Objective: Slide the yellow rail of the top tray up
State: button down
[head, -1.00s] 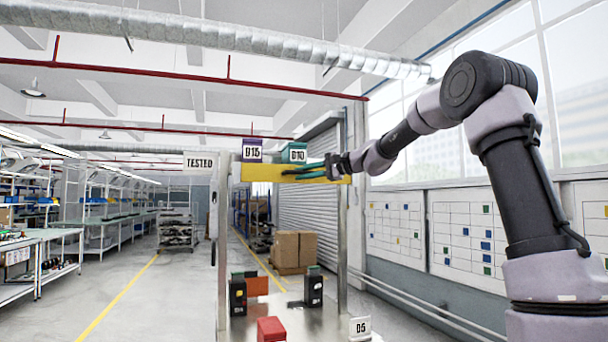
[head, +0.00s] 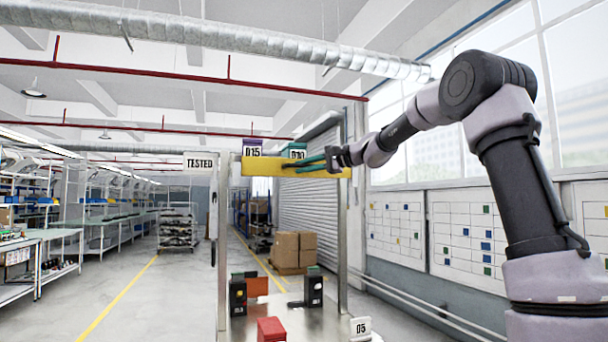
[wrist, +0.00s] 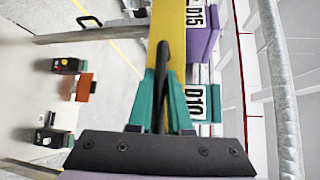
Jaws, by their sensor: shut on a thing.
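The yellow rail (head: 262,168) runs across the front of the top tray, between two upright posts. My gripper (head: 290,167) reaches in from the right, and its green fingers lie in front of the rail. In the wrist view my gripper (wrist: 162,78) has its fingers close on both sides of a dark bar-like handle (wrist: 163,58) on the yellow rail (wrist: 160,20). A purple block labelled D15 (head: 252,147) and a teal block labelled D10 (head: 294,151) sit behind the rail, with their lower parts hidden. The tray's floor is hidden.
A TESTED sign (head: 198,163) is left of the left post (head: 223,240). Open space separates rail and bench.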

aim_at(307, 165)
jog(key=shift+r, duration=1.7)
jog(key=c, duration=0.8)
grip_release()
jog(key=shift+c, duration=0.2)
jog(key=shift+d, duration=0.1)
jog(key=shift+s+d, duration=0.15)
jog(key=shift+d, duration=0.2)
jog(key=v, duration=1)
jog(key=shift+s, duration=0.1)
